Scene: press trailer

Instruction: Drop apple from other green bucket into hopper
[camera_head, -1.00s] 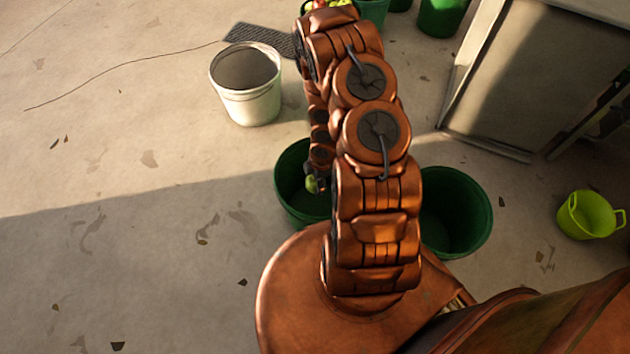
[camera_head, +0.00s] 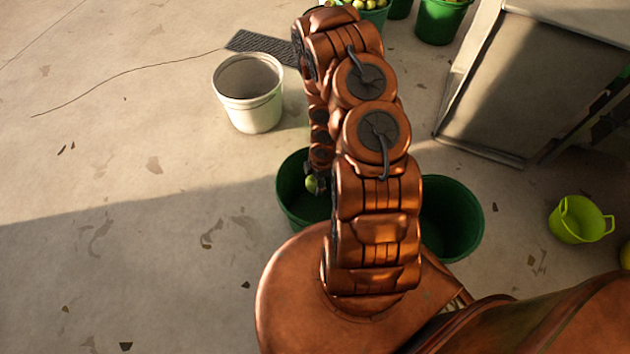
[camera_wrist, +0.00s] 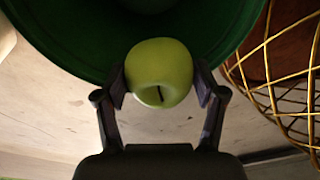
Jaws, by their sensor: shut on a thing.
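A green apple (camera_wrist: 158,75) is held between the two fingers of my gripper (camera_wrist: 160,88) in the wrist view. In the head view the apple (camera_head: 312,184) shows at the end of my arm, over a dark green bucket (camera_head: 290,205). Part of that bucket is hidden by my arm. The bucket's rim and inside also show beyond the apple in the wrist view (camera_wrist: 70,40). A second dark green bucket (camera_head: 460,220) stands to the right of my arm and looks empty where visible. I cannot make out a hopper for certain.
A white bucket (camera_head: 250,105) stands at upper left beside a dark mat (camera_head: 258,44). Green buckets with apples (camera_head: 440,20) stand at the top. A large grey metal box (camera_head: 545,80) is at upper right. A lime tub (camera_head: 580,220) is at right.

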